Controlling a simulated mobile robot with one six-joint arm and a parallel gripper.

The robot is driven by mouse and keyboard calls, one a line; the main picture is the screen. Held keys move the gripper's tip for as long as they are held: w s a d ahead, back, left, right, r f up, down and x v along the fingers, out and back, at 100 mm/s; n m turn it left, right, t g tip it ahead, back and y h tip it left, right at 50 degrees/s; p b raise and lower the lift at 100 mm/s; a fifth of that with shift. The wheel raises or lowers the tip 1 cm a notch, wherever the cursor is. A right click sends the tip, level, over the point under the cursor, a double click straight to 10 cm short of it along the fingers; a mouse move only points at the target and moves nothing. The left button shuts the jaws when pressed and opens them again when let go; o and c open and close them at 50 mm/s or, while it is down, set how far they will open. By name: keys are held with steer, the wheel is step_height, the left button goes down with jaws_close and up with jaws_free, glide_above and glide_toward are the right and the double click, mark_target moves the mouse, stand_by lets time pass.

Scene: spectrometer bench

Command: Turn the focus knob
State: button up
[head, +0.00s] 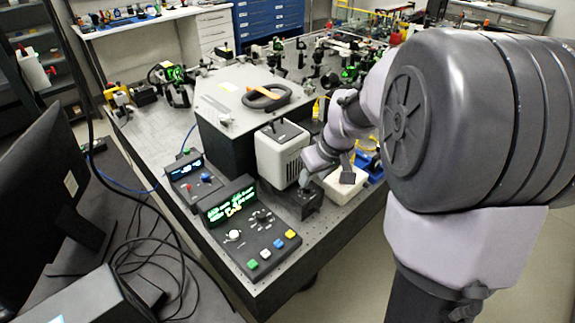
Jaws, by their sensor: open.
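No knob in the head view carries a label that I can read as focus. A control box (220,262) with a green lit display has a white knob (234,236) and several small dark knobs (262,216) on its sloped face. My gripper (304,186) is open and points down at a small dark box (306,203) at the bench edge, right of the control box. My gripper hides the top of that box, so I cannot tell whether a knob is there or whether I touch it.
A white vented housing (279,152) stands close left of my gripper, and a white container (345,186) close right. A smaller display box (195,181) and a large grey block (226,131) stand behind. A monitor (48,185) and loose cables (150,250) fill the left.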

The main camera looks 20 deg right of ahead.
mark_target(308, 188)
steer(key=b+x, duration=0.1)
steer(key=x, duration=0.4)
steer(key=shift+w+f, duration=0.15)
steer(key=shift+f, duration=0.05)
jaws_close()
